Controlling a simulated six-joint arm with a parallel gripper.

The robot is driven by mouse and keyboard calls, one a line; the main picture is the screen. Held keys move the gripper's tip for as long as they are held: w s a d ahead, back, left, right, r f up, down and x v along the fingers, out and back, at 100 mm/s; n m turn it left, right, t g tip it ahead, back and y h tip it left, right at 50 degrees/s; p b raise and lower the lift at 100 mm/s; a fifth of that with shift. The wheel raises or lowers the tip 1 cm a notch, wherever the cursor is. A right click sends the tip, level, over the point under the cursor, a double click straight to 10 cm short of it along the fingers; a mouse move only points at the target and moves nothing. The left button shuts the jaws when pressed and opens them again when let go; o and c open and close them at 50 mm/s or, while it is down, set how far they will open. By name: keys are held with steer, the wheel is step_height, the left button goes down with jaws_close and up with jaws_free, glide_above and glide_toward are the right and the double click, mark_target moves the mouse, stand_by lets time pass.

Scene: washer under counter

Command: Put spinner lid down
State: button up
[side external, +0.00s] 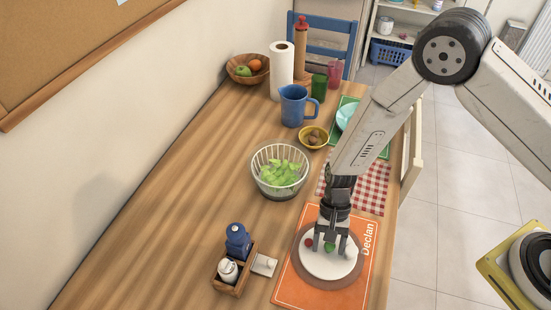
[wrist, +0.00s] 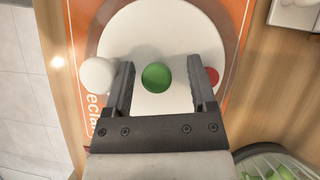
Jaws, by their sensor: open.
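The spinner lid (side external: 325,269) is a flat white disc on a brown round mat (side external: 310,283) on the orange placemat (side external: 291,287). A green knob (wrist: 157,77) is at its middle, with a red knob (wrist: 211,76) to one side and a white knob (wrist: 98,73) to the other in the wrist view. My gripper (side external: 330,248) points down over the lid. In the wrist view my gripper (wrist: 161,65) is open, with one finger on each side of the green knob and gaps visible. I cannot tell whether the fingertips touch the lid.
The spinner bowl (side external: 265,183) with green leaves stands uncovered behind the lid. A wooden caddy (side external: 228,287) with bottles is at the left. A yellow bowl (side external: 314,137), blue jug (side external: 294,105) and checked cloth (side external: 371,197) are farther back. The counter's left side is clear.

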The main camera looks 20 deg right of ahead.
steer(key=shift+r, duration=0.1)
steer(key=v, duration=1.2)
steer(key=shift+r, duration=0.1)
stand_by(0.4)
steer(key=s+d+r+n+t+h, duration=0.1)
steer(key=s+d+r+n+t, duration=0.1)
steer(key=d+r, duration=0.4)
steer(key=s+d+r+n+t+h, duration=0.2)
steer(key=s+d+r+n+t, duration=0.1)
steer(key=d, duration=0.8)
step_height(320, 180, up, 3)
steer(key=n+t, duration=0.1)
steer(key=t, duration=0.1)
steer(key=shift+d+n+t, duration=0.25)
steer(key=shift+n+t, duration=0.05)
steer(key=shift+n, duration=0.1)
